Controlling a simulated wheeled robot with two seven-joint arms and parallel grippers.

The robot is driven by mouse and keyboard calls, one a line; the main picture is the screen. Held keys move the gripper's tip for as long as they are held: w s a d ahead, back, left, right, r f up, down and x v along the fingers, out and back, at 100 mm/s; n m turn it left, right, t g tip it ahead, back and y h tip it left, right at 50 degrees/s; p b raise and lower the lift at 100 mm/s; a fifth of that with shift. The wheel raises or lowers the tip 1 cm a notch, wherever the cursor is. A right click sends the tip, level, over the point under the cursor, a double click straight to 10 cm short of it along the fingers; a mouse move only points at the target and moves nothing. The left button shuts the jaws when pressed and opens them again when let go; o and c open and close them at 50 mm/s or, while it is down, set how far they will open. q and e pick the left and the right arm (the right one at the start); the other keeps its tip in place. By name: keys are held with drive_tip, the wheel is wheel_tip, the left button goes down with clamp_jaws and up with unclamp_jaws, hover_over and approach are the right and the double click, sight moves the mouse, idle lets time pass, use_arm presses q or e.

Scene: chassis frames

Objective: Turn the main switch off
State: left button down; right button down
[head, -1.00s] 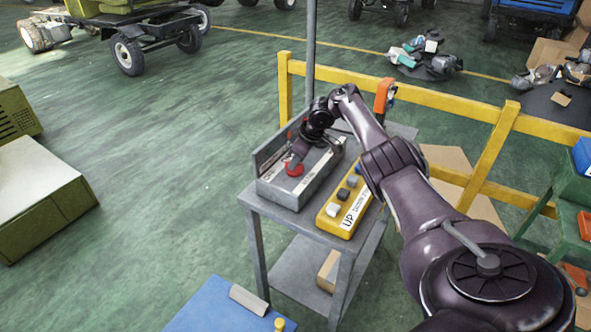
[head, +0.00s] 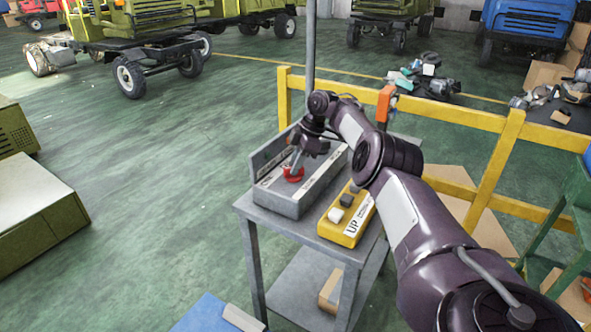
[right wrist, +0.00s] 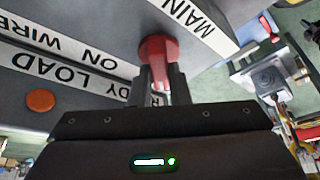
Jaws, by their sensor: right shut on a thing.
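The main switch is a red rotary knob (head: 293,174) on the top of a grey control box (head: 280,202), which stands on a grey metal stand. In the right wrist view the red knob (right wrist: 157,52) sits beside a white label reading "MAIN". My right gripper (head: 296,160) reaches down to it from above. Its two dark fingers (right wrist: 160,88) are closed around the knob's red handle. Part of the handle is hidden between the fingers. My left gripper is not in view.
A yellow pendant (head: 346,217) marked "UP" lies on the stand (head: 300,255) right of the box. An orange round lamp (right wrist: 40,101) is on the box. A yellow railing (head: 450,113) runs behind the stand.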

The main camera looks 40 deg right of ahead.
drive_tip(key=shift+n, duration=0.3)
drive_tip(key=c, duration=1.4)
unclamp_jaws()
drive_tip(key=shift+o, duration=0.2)
drive_tip(key=b+v, duration=0.1)
drive_tip(key=v, duration=0.6)
drive_tip(key=shift+d+r+b, duration=0.15)
drive_tip(key=shift+r+b, duration=0.15)
drive_tip(key=shift+r, duration=0.1)
drive_tip(key=shift+s+f, duration=0.1)
